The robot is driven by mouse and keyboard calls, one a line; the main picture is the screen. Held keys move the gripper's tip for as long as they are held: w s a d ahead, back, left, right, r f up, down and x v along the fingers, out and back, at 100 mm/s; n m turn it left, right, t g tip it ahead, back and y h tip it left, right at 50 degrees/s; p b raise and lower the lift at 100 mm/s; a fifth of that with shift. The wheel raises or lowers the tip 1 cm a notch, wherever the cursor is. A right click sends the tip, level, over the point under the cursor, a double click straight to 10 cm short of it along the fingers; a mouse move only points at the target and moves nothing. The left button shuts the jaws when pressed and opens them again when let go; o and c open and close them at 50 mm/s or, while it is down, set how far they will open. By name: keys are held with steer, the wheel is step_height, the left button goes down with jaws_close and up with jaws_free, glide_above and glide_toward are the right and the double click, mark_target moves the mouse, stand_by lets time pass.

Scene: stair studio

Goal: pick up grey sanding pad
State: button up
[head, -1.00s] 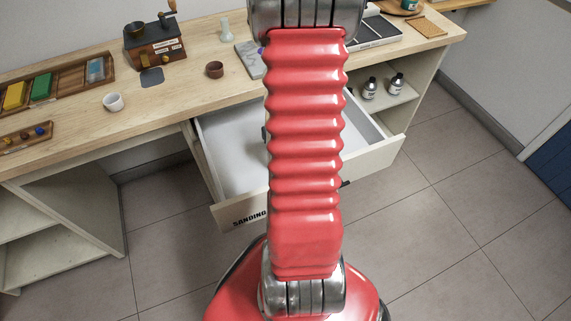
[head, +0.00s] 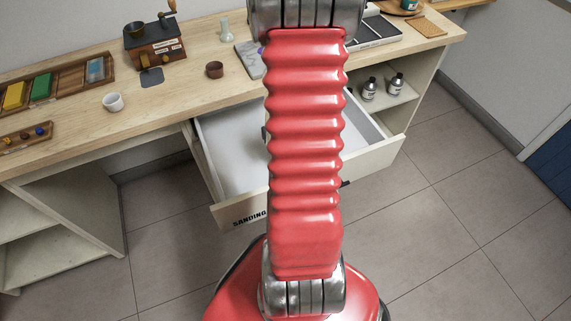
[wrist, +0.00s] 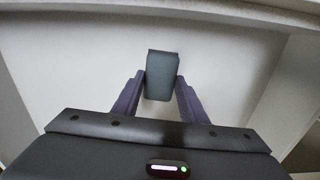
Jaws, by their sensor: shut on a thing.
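The grey sanding pad (wrist: 161,76) shows in the wrist view as a dark grey block above the pale floor of the open drawer. My gripper (wrist: 161,88) has its two purple fingers against the pad's left and right sides and is shut on it. Whether the pad touches the drawer floor I cannot tell. In the head view my red arm hides the gripper and the pad. The open drawer (head: 222,148) has lettering beginning "SANDING" on its front.
Two bottles (head: 370,88) stand on the shelf at right. Drawer walls surround the gripper. The tiled floor in front is clear.

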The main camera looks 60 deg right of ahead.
steer(key=shift+c, duration=0.8)
steer(key=shift+r, duration=0.1)
step_height(320, 180, up, 10)
stand_by(0.5)
